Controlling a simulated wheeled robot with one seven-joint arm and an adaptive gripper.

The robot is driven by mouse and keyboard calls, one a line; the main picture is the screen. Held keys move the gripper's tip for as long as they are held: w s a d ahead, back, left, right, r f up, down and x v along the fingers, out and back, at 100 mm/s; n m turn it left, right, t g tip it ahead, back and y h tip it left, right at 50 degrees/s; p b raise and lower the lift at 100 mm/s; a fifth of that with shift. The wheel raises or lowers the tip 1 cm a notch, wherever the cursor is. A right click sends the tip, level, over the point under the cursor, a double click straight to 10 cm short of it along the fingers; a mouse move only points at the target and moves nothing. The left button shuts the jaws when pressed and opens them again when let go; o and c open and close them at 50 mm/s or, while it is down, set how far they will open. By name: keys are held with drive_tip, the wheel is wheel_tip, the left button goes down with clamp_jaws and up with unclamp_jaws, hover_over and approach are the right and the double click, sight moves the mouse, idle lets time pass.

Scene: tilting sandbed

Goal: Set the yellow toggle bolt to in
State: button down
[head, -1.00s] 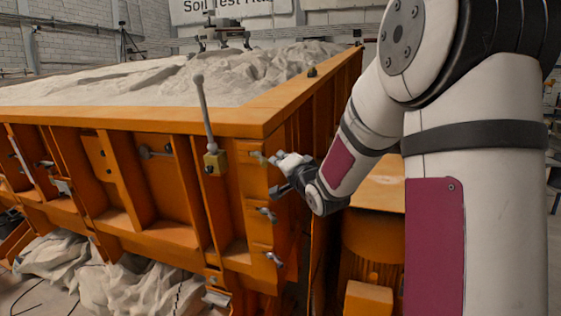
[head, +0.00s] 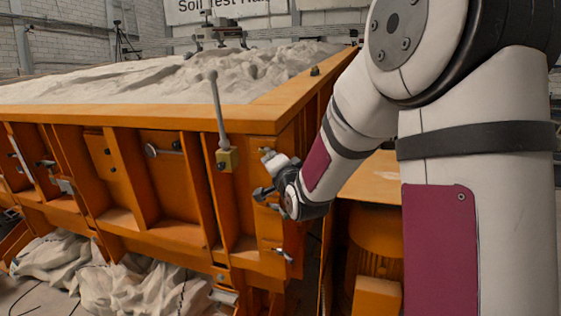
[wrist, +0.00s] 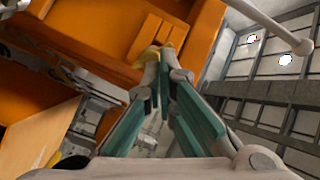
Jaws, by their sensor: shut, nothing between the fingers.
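The yellow toggle bolt (head: 265,151) is on the orange end post of the sandbed, just below the top rim, and is mostly hidden by my gripper in the head view. In the wrist view its yellow part (wrist: 179,33) shows just beyond the fingertips. My gripper (head: 272,160) is at the bolt, coming from the right; in the wrist view its teal-padded fingers (wrist: 163,72) are shut with nothing between them. The tips look very close to the bolt; I cannot tell whether they touch. The bolt's position is not clear.
A grey upright lever (head: 217,110) on a yellow block (head: 227,160) stands left of my gripper. Another metal toggle bolt (head: 283,255) sits lower on the same post. Sand fills the orange bed (head: 130,115). Crumpled sheeting (head: 130,285) lies below.

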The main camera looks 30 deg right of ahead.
drive_tip(key=shift+w+a+f, duration=0.1)
drive_tip(key=shift+w+a, duration=0.15)
drive_tip(key=shift+a, duration=0.25)
drive_tip(key=shift+w+a, duration=0.25)
drive_tip(key=shift+a, duration=0.2)
drive_tip(key=shift+w+a+b, duration=0.1)
drive_tip(key=shift+a+b, duration=0.05)
drive_tip(key=shift+b, duration=0.15)
